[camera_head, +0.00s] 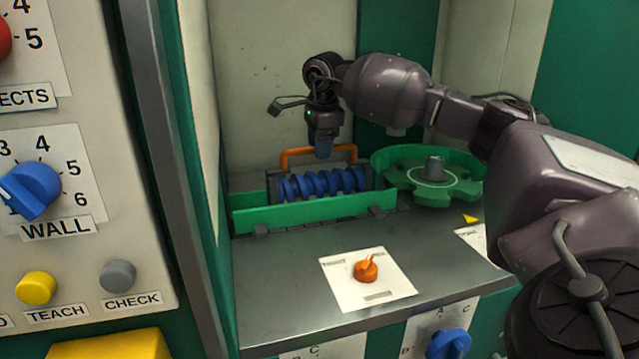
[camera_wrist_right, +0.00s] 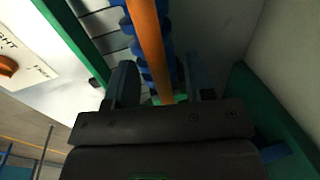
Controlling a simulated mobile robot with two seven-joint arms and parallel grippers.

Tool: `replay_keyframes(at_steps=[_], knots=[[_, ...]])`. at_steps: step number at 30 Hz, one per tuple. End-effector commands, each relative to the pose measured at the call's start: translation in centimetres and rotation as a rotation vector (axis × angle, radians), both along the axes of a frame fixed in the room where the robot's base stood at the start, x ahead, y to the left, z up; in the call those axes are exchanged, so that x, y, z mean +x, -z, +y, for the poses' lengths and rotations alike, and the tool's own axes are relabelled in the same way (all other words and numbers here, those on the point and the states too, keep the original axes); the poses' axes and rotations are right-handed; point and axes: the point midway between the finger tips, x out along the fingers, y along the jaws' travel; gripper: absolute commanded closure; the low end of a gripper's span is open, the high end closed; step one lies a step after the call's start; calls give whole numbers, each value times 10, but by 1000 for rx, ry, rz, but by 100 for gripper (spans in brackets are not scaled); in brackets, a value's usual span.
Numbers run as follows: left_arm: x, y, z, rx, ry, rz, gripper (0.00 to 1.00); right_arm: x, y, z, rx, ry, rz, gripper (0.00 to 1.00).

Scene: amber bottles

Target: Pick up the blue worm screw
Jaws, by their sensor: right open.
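The blue worm screw (camera_head: 322,183) lies lengthwise in a green trough (camera_head: 315,213) at the back of the metal counter. An orange handle (camera_head: 290,156) arches above and behind it. My right gripper (camera_head: 323,153) points down over the handle, just above the screw. In the right wrist view, my right gripper (camera_wrist_right: 160,88) is open, with one finger on each side of the orange handle (camera_wrist_right: 148,40). The blue worm screw (camera_wrist_right: 127,25) shows behind the handle, which partly hides it. I cannot tell whether the fingers touch anything. My left gripper is not in view.
A round green tray (camera_head: 465,193) with a grey hub stands right of the trough. A white card with an orange knob (camera_head: 366,269) lies in front. A control panel (camera_head: 90,160) and a grey post (camera_head: 165,150) bound the left side. The back wall is close behind.

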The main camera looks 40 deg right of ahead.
Motion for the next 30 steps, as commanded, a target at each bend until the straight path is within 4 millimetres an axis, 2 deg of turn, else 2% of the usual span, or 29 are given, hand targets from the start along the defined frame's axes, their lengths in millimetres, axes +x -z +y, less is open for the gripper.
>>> replay_keyframes(at_steps=[1, 6, 14, 17, 24, 30], knots=[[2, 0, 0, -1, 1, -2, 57, 0, 10, 0, 0, 0, 6, 51], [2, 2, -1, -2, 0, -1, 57, 3, 32, -2, 1, 0, 5, 51], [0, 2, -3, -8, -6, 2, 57, 4, 34, -2, 1, 0, 2, 51], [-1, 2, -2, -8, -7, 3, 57, 4, 34, -2, 1, 0, 2, 64], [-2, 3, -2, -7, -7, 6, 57, 4, 34, -2, 0, 0, 2, 100], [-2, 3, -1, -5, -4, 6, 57, 4, 32, -2, 0, 1, -2, 100]])
